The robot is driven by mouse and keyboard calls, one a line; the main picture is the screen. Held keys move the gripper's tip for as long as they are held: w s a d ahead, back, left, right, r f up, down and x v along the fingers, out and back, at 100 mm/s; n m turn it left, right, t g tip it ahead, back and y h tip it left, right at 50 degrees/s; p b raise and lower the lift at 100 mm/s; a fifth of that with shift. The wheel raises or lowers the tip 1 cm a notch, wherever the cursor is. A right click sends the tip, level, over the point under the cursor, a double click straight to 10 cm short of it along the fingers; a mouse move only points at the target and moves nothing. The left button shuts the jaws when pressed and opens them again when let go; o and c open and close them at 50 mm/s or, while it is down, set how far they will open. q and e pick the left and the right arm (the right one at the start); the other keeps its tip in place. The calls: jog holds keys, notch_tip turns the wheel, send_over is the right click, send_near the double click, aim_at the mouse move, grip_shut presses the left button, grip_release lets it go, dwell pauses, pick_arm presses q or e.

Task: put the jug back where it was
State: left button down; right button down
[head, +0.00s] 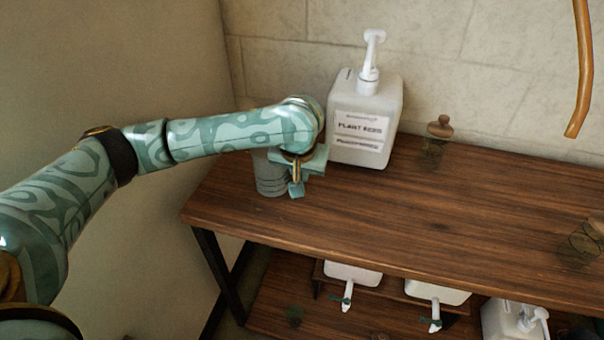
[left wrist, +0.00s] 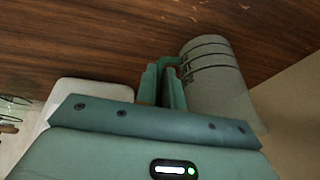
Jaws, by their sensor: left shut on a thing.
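The jug (head: 268,176) is a grey ribbed cup at the left end of the wooden tabletop (head: 370,215). It looks upright, partly hidden behind my left gripper (head: 297,182). In the left wrist view the jug (left wrist: 218,92) lies to the right of my gripper fingers (left wrist: 163,82), and its green handle (left wrist: 172,61) is between them. My left gripper is shut on that handle. I cannot tell whether the jug's base touches the tabletop. My right gripper is in no view.
A white pump bottle labelled as plant feed (head: 365,118) stands just right of my left gripper. A small glass bottle with a wooden stopper (head: 436,140) is behind. Several white pump containers (head: 437,293) sit below. The tabletop's middle is clear. A copper tube (head: 583,70) hangs upper right.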

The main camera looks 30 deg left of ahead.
pick_arm(q)
jog(key=shift+r, duration=0.1)
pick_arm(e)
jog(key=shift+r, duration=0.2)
pick_arm(q)
jog(key=c, duration=1.5)
grip_release()
